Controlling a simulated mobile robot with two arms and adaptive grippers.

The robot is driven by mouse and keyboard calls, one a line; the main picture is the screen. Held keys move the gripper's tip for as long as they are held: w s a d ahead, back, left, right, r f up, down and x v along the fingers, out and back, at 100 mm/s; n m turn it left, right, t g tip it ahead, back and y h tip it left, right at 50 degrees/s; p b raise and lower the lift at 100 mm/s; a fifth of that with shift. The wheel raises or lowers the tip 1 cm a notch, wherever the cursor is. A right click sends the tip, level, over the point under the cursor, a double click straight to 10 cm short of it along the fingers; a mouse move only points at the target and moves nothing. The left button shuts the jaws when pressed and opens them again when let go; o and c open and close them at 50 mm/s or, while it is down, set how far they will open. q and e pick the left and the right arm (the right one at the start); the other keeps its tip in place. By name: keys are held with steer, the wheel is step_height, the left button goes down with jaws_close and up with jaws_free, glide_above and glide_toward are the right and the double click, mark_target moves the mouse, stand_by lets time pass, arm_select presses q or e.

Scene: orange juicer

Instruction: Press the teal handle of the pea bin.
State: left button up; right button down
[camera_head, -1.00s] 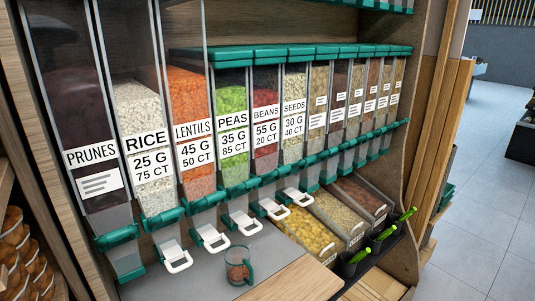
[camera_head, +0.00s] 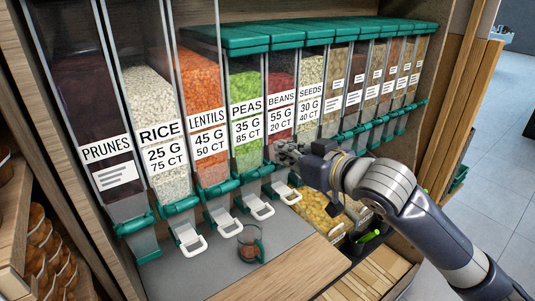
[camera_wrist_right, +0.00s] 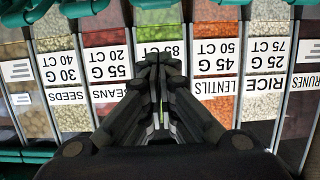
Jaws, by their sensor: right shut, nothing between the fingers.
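The pea bin (camera_head: 245,97) is a clear dispenser of green peas labelled PEAS, between the lentils and beans; it also shows upside down in the wrist view (camera_wrist_right: 160,32). Its teal handle (camera_head: 252,174) is at the bin's lower end in the head view, above a white lever (camera_head: 259,206). My right gripper (camera_head: 284,153) is shut and empty. In the head view it overlaps the lower beans bin, above and right of the pea handle. In the wrist view its fingers (camera_wrist_right: 158,62) cover part of the pea label. Contact is not clear. My left gripper is not in view.
Similar bins with teal handles stand in a row on both sides. A clear cup (camera_head: 250,244) with a teal handle and brownish contents stands on the grey shelf below the levers. Open trays (camera_head: 325,213) sit under my right arm. The wooden ledge (camera_head: 285,267) in front is clear.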

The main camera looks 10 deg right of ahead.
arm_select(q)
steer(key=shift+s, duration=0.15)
arm_select(e)
steer(key=shift+r, duration=0.2)
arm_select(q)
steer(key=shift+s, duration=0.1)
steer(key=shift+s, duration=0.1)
arm_select(e)
steer(key=p, duration=0.3)
glide_above(265, 170)
steer(key=w, duration=0.2)
steer(key=shift+a+f, duration=0.2)
steer(key=shift+f, duration=0.35)
steer(key=shift+a+f, duration=0.2)
steer(key=shift+f, duration=0.35)
steer(key=f, duration=0.1)
steer(key=s+f+p, duration=0.1)
steer(key=shift+s+d+f, duration=0.2)
steer(key=shift+d+f, duration=0.1)
steer(key=shift+f, duration=0.1)
steer(key=shift+s+d+f, duration=0.15)
steer(key=shift+s+f, duration=0.15)
steer(key=shift+s, duration=0.05)
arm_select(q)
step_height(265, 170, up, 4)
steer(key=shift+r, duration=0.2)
arm_select(e)
steer(key=shift+f, duration=0.15)
